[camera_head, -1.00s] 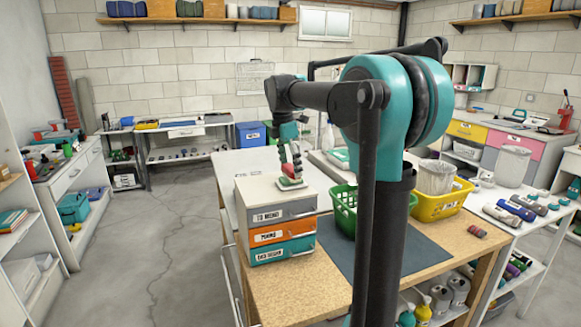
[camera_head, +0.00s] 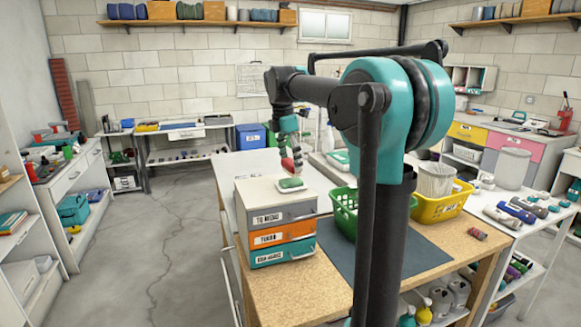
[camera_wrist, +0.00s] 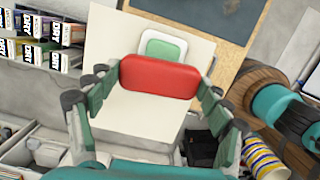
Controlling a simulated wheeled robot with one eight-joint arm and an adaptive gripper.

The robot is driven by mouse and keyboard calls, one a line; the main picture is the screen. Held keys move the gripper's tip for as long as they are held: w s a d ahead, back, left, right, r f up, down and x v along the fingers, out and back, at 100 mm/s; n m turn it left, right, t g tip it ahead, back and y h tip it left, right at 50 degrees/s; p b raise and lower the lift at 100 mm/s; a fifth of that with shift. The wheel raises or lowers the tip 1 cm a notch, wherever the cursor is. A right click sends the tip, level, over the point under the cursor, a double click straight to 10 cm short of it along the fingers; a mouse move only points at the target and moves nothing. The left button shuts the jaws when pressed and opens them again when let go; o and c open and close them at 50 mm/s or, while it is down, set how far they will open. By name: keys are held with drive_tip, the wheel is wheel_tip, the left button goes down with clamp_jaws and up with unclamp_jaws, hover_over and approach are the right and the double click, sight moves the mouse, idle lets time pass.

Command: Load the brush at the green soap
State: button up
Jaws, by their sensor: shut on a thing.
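The green soap (camera_head: 291,183) lies on a small white dish on top of the drawer unit (camera_head: 255,190). In the wrist view the soap (camera_wrist: 163,46) is partly hidden behind a red rounded block. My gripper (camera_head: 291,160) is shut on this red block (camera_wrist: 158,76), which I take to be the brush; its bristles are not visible. The brush shows small and red in the head view (camera_head: 287,164). My gripper's fingers (camera_wrist: 158,84) press its two ends in the wrist view. In the head view the brush is above and behind the soap, apart from it.
The drawer unit has grey, orange and teal drawers and stands on the worktable (camera_head: 300,297). A green basket (camera_head: 344,222) and a yellow bin (camera_head: 436,206) stand to its right. A dark mat (camera_head: 345,253) lies beside the unit. The white table (camera_head: 244,163) behind is largely clear.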

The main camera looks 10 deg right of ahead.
sight(291, 162)
drive_tip(key=shift+r, duration=2.15)
